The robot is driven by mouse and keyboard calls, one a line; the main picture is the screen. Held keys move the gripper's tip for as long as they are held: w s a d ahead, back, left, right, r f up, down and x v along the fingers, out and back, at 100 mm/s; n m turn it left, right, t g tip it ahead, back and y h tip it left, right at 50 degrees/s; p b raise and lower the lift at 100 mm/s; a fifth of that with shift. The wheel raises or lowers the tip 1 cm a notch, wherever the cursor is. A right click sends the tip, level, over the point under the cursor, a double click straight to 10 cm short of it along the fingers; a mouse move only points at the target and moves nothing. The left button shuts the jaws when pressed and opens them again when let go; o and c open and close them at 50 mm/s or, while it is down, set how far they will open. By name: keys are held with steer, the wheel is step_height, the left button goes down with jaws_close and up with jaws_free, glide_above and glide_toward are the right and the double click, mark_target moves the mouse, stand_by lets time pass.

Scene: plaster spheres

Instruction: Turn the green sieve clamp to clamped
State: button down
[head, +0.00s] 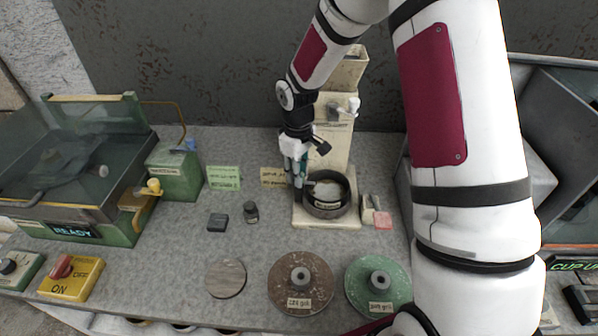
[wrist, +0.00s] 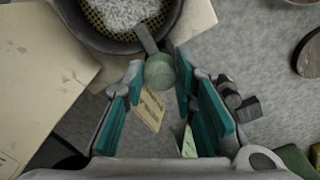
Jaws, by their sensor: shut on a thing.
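The sieve (head: 325,209) is a dark round pan with pale material inside, on a cream stand. In the wrist view the sieve (wrist: 107,42) shows its mesh and white grains at the top. The green sieve clamp (wrist: 159,72) has a round green knob on a short grey lever that reaches up to the pan rim. My gripper (wrist: 160,70) has its teal fingers on either side of the knob and is shut on it. In the head view my gripper (head: 299,178) is at the left edge of the pan and hides the clamp.
A cream machine column (head: 336,130) rises behind the sieve. A small block with a grey piece (head: 371,208) stands right of it. Brown (head: 301,282) and green (head: 379,284) discs lie in front.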

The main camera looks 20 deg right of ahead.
steer(key=shift+n, duration=0.6)
steer(key=c, duration=1.3)
jaws_free()
step_height(320, 180, up, 12)
steer(key=shift+a, duration=0.15)
steer(key=shift+s, duration=0.1)
